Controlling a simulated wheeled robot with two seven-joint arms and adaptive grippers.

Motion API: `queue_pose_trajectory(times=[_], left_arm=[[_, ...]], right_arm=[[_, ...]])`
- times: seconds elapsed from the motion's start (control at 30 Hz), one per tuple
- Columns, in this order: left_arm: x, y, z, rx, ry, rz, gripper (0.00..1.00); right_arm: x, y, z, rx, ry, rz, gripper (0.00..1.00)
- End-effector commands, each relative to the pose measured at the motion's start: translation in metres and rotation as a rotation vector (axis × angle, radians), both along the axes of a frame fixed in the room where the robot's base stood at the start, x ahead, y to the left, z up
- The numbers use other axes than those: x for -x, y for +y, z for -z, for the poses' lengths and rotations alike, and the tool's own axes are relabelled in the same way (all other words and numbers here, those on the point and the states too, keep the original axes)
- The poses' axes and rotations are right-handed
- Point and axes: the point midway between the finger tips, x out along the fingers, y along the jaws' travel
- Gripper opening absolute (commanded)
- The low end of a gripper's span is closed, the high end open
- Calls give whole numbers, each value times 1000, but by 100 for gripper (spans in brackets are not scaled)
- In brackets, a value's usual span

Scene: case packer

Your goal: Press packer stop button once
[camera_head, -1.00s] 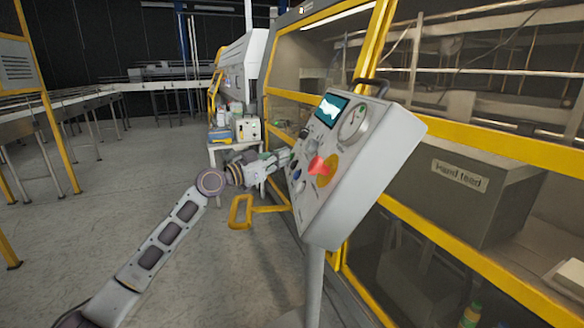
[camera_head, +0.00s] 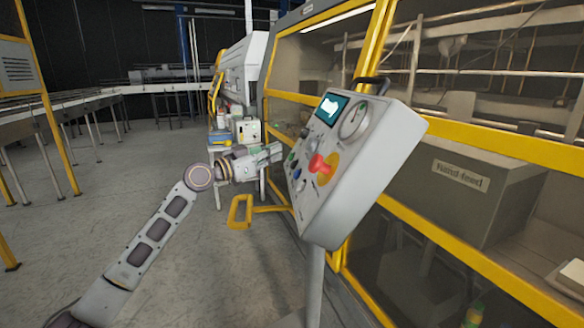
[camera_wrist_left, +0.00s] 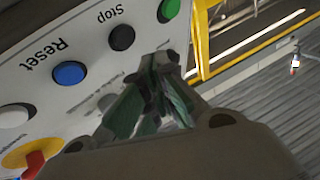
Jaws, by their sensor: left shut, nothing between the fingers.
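The grey control panel (camera_head: 375,150) stands tilted on a post at the centre of the head view. In the left wrist view the black button (camera_wrist_left: 122,38) labelled "Stop" sits between a green button (camera_wrist_left: 168,10) and a blue button (camera_wrist_left: 69,73) labelled "Reset". My left gripper (camera_head: 280,149) is shut and empty, just left of the panel's button face, with a small gap in the head view. In the left wrist view its fingertips (camera_wrist_left: 165,65) appear just below and right of the black button. My right gripper is not in view.
A red mushroom button (camera_head: 318,164) on a yellow disc, a screen (camera_head: 331,109) and a dial (camera_head: 354,119) are also on the panel. The yellow-framed machine is behind the panel.

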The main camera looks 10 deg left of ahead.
Motion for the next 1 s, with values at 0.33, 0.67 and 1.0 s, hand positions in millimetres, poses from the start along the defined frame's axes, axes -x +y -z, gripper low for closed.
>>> queue_pose_trajectory(times=[0.33,0.67,1.0], left_arm=[[5,18,-9,0,0,-1,0],[7,22,-13,0,0,0,0],[7,21,-13,0,0,0,0]], right_arm=[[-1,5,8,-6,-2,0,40],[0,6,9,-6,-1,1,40],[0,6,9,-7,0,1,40]])
